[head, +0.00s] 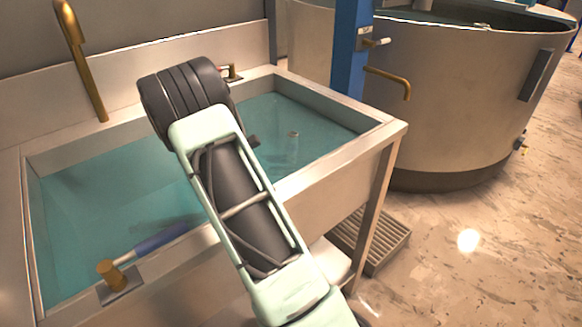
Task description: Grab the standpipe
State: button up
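A short, pale, see-through upright pipe (292,147), which looks like the standpipe, stands in the water in the right part of the sink (290,190). Its top rim shows and its lower part is blurred by the water. My arm reaches from the bottom of the head view up across the sink, left of the pipe. Its dark ribbed end covers the middle of the sink. A small dark tip (254,141) beside the arm may be part of my gripper, apart from the pipe. The rest of my gripper is hidden behind the arm.
A brass faucet (85,65) rises at the back left. A blue handle (160,238) with a brass knob lies by the sink's front rim. A blue post (350,50) with a brass spout stands behind the right corner, before a large round tank (450,100). A grate (380,240) lies below right.

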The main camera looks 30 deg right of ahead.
jog(key=shift+d, duration=0.1)
jog(key=shift+c, duration=0.3)
grip_shut()
